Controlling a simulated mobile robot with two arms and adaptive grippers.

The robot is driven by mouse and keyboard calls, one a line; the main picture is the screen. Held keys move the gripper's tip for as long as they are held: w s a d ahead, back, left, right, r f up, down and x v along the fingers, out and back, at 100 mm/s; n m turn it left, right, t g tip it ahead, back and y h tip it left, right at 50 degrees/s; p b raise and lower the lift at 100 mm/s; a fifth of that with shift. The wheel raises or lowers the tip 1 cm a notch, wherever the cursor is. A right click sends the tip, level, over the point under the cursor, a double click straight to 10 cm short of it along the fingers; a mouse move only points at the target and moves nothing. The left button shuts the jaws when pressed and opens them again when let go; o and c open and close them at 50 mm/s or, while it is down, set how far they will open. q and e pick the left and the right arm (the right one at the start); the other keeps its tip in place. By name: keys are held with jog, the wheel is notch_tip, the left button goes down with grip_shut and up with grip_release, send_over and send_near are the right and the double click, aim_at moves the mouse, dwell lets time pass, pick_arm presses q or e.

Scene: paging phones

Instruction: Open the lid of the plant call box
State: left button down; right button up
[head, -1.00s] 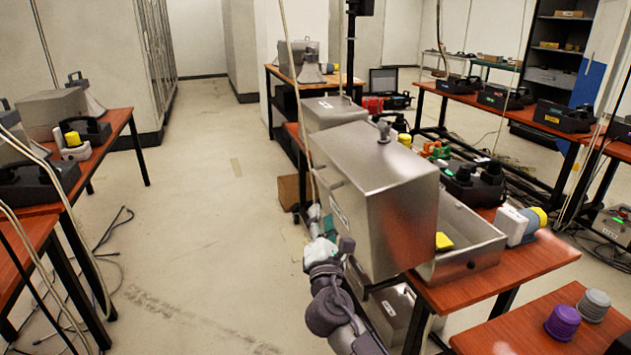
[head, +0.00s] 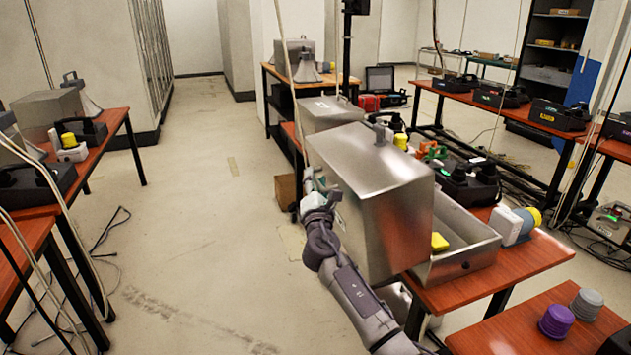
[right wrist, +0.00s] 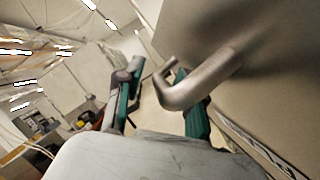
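The plant call box is a steel box on the red-brown table. Its deep lid (head: 370,190) is swung open to the left, and its open base (head: 480,262) holds a yellow part (head: 439,242). My right gripper (head: 316,187) is at the lid's left side in the head view, partly hidden by my own arm. In the right wrist view a bent metal handle (right wrist: 205,80) sticks out from the lid (right wrist: 260,65). My right gripper's teal-padded fingers (right wrist: 157,75) are apart, with the handle's bend between them, nearer the right finger. My left gripper is not in view.
A grey-and-yellow plug (head: 517,224) and a black phone (head: 470,183) stand beside the base. Another steel box (head: 331,114) stands behind the lid. Purple (head: 557,321) and grey (head: 587,304) caps sit on the front right table. The floor (head: 200,240) at left is mostly clear.

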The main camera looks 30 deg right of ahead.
aim_at(336, 161)
grip_shut()
dwell(0.3)
jog(key=d+r+m+p, duration=0.1)
jog(key=r+p, duration=0.1)
jog(key=d+r+m+p, duration=0.1)
jog(key=d+p, duration=0.1)
jog(key=s+d+r+g+p, duration=0.1)
jog(key=r+p, duration=0.1)
jog(key=shift+d+r+m+h, duration=0.2)
jog(key=shift+r+m+h, duration=0.1)
jog(key=shift+m+h, duration=0.1)
jog(key=shift+s+d+r+m+p, duration=0.2)
jog(key=shift+d+m+p, duration=0.1)
jog(key=shift+d, duration=0.15)
jog(key=shift+f, duration=0.1)
